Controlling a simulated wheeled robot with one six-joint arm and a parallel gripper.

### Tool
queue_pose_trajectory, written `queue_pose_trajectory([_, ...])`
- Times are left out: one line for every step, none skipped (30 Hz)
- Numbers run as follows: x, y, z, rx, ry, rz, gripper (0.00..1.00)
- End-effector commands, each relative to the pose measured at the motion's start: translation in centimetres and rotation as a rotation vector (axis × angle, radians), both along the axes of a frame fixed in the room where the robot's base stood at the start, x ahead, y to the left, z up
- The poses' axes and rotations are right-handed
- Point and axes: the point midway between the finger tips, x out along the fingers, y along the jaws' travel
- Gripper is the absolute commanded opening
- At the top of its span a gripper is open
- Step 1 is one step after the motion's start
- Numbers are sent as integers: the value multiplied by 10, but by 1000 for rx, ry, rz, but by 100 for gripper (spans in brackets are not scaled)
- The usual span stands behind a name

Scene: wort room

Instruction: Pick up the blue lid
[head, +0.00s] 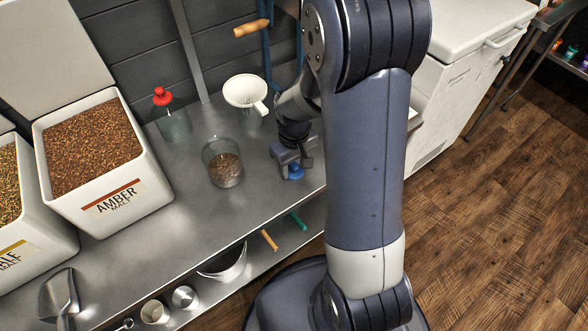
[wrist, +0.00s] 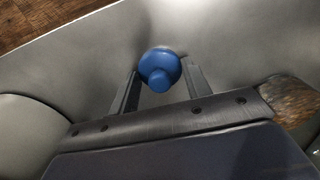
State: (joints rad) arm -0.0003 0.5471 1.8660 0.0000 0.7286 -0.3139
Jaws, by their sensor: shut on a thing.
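The blue lid (wrist: 160,68) is a small round disc with a raised knob. In the wrist view it sits between the two fingertips of my gripper (wrist: 160,82), which is shut on it. In the head view the blue lid (head: 294,171) shows just below my gripper (head: 296,165), near the right part of the metal bench. My arm hides some of the area around it. I cannot tell whether the lid still touches the bench.
A glass jar with grain (head: 224,168) stands left of my gripper, with a white funnel (head: 246,92) behind. A red-topped bottle (head: 172,122) and the amber malt bin (head: 100,165) stand further left. A lower shelf (head: 285,248) holds tools and cups.

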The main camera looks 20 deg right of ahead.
Motion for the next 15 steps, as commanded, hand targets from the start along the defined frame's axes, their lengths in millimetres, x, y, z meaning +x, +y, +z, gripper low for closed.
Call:
queue_pose_trajectory([0,0,0,0,0,0,30])
queue_pose_trajectory([0,0,0,0,0,0,28])
queue_pose_trajectory([0,0,0,0,0,0,24])
queue_pose_trajectory([0,0,0,0,0,0,24])
queue_pose_trajectory([0,0,0,0,0,0,24])
queue_pose_trajectory([0,0,0,0,0,0,24])
queue_pose_trajectory([0,0,0,0,0,0,24])
queue_pose_trajectory([0,0,0,0,0,0,24])
queue_pose_trajectory([0,0,0,0,0,0,24])
queue_pose_trajectory([0,0,1,0,-1,0,24])
queue_pose_trajectory([0,0,3,0,-1,0,24])
queue_pose_trajectory([0,0,7,0,-2,0,24])
queue_pose_trajectory([1,0,10,0,-2,0,24])
queue_pose_trajectory([1,0,15,0,-3,0,24])
queue_pose_trajectory([1,0,22,0,-4,0,24])
